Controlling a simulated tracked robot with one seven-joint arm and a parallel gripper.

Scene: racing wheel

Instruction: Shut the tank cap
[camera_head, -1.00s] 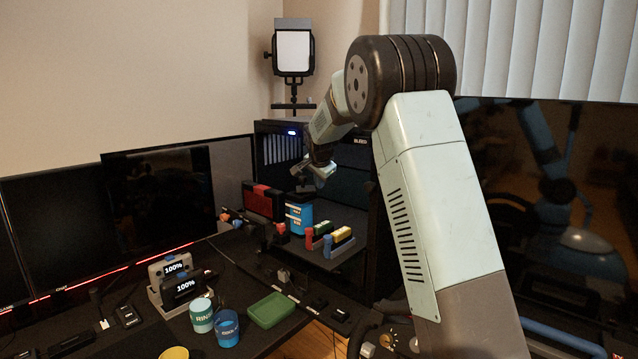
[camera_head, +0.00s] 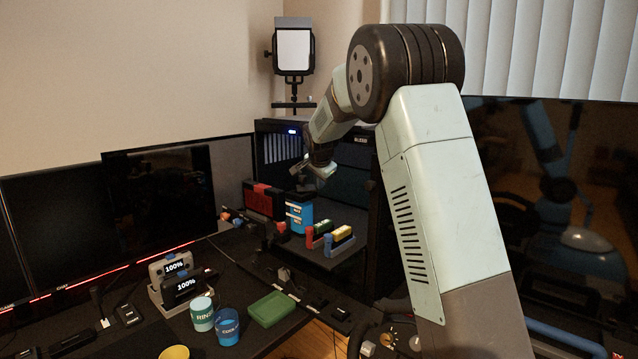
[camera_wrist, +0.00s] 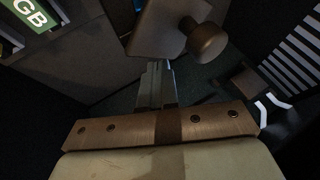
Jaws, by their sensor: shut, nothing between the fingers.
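A blue tank (camera_head: 299,217) with a pale label stands on the dark shelf, seen in the head view. What looks like its cap, a dark grey flat plate with a round knob, fills the top of the wrist view (camera_wrist: 160,32). How far it stands open cannot be told. My gripper (camera_head: 299,178) is just above the tank in the head view. In the wrist view my gripper (camera_wrist: 156,72) has its fingers together and empty, with their tips just below the plate and left of the knob. Whether they touch it is unclear.
A red-and-black box (camera_head: 263,201) stands left of the tank. A rack of coloured blocks (camera_head: 338,240) is at its right front. A black case with vents (camera_head: 283,146) rises behind. Cups (camera_head: 227,326) and a green tray (camera_head: 272,309) sit on the desk in front.

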